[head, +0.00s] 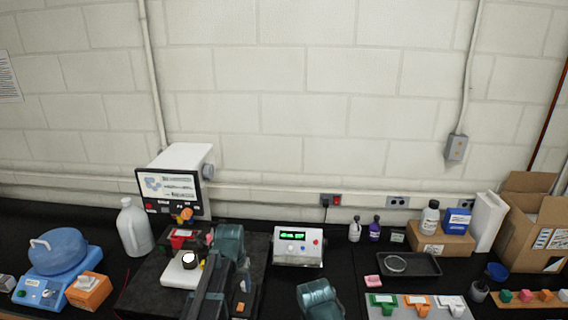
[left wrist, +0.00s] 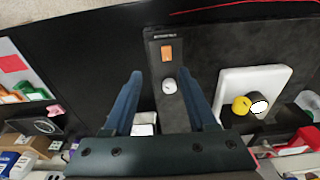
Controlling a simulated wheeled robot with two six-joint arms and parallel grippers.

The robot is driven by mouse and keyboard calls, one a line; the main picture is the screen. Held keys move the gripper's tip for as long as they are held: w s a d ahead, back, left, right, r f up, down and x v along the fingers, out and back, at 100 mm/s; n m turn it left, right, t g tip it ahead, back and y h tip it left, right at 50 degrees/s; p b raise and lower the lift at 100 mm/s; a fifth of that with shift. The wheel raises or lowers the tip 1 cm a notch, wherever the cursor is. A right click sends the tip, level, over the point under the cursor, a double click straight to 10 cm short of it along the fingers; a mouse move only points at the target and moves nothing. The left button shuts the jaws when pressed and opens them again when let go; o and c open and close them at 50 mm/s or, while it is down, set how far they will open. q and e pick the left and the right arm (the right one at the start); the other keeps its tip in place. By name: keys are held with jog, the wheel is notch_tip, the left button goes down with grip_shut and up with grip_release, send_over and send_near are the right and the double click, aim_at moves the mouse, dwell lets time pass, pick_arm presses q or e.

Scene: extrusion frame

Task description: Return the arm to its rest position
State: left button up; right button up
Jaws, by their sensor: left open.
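My left gripper (head: 217,305) is at the lower middle of the head view, its dark fingers pointing toward the bottom edge. In the left wrist view its two fingers (left wrist: 163,85) stand wide apart with nothing held between them. A white plate (head: 178,275) lies beside the gripper, carrying a dark, white-topped cylinder (head: 190,259) and a yellow piece. The plate (left wrist: 228,88) also shows in the wrist view, apart from the fingers.
A monitor unit (head: 170,190) and white jug (head: 135,228) stand behind. A blue device (head: 55,265) and orange box (head: 89,291) are left. A white display box (head: 298,246), black tray (head: 437,266) and cardboard box (head: 530,225) are right. Some black table is bare around the display box.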

pick_arm(q)
jog(key=s+d+f+m+b, duration=0.1)
jog(key=s+d+f+b, duration=0.5)
jog(key=s+f+b, duration=0.2)
jog(key=s+d+f+m+g+y+b, duration=0.1)
jog(key=s+d+f+m+b, duration=0.1)
jog(key=s+d+f+b, duration=0.4)
jog(key=s+f+b, duration=0.2)
jog(key=s+f, duration=0.2)
jog(key=s, duration=0.2)
jog(key=shift+s+g, duration=0.3)
